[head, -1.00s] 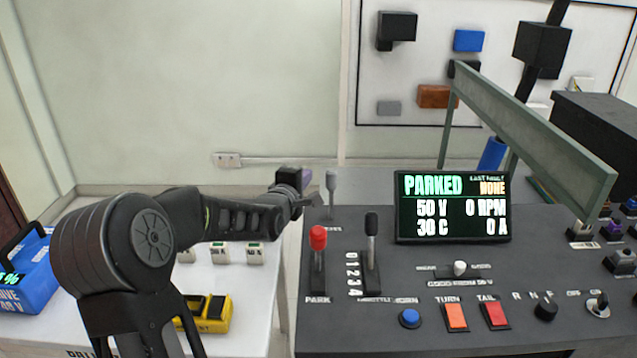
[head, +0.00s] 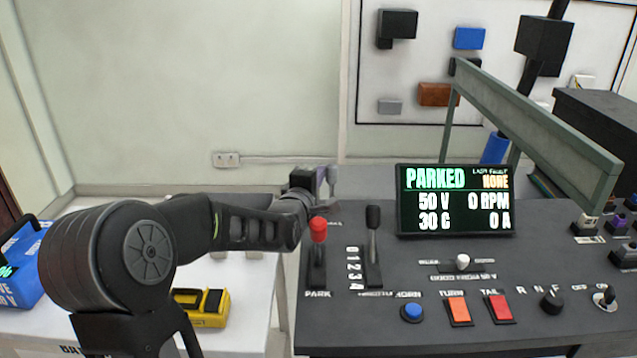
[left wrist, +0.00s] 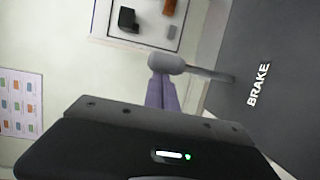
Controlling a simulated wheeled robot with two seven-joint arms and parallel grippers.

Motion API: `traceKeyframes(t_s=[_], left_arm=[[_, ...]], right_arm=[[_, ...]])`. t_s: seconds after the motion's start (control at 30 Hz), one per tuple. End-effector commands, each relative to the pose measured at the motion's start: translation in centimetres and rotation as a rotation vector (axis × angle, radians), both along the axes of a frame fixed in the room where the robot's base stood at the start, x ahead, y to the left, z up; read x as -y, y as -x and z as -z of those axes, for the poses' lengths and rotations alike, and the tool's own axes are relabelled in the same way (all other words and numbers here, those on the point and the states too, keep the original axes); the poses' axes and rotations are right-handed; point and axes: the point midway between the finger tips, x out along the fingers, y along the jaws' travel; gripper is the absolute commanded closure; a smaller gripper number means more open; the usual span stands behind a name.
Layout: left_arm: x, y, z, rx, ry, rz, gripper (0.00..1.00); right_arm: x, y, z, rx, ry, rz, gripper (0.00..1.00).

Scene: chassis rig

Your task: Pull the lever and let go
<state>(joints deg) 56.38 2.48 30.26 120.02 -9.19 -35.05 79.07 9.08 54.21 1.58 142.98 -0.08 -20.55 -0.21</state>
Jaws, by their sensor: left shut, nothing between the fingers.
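A grey lever with a rounded knob (head: 333,180) stands at the back left of the dark console (head: 345,325). In the left wrist view the lever (left wrist: 168,63) rises from the panel beside the label BRAKE. My left gripper (head: 321,177) is right at this knob. Its purple fingers (left wrist: 161,90) are shut with nothing between them, and their tips meet or overlap the knob in the wrist view; I cannot tell whether they touch. The lever's base is partly hidden in the head view. My right gripper is not in view.
A red-knobbed PARK lever (head: 318,235) and a black throttle lever (head: 373,230) stand just in front. A display (head: 455,200) reads PARKED, 0 RPM. A green-grey frame (head: 540,130) rises at the right. A yellow device (head: 203,309) lies on the white table (head: 235,340).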

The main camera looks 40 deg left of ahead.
Motion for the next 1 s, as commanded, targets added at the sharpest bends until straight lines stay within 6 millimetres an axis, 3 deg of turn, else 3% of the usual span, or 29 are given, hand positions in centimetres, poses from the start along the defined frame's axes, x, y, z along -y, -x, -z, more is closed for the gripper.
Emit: traceKeyframes(t_s=[0.03,0.1,0.63,0.77,1.0], left_arm=[[0.4,0.3,1.0,0.017,-0.014,0.003,1.00],[0.9,0.8,0.7,0.034,-0.027,0.005,1.00],[1.4,1.4,-0.3,0.034,-0.024,0.007,1.00],[1.4,1.3,-1.7,0.037,-0.026,0.007,1.00],[1.3,1.4,-6.0,0.037,-0.026,0.004,1.00]], right_arm=[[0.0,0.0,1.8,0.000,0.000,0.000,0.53],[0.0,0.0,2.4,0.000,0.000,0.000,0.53],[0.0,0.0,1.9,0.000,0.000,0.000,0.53],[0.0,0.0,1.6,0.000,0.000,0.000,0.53],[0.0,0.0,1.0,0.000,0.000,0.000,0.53]])
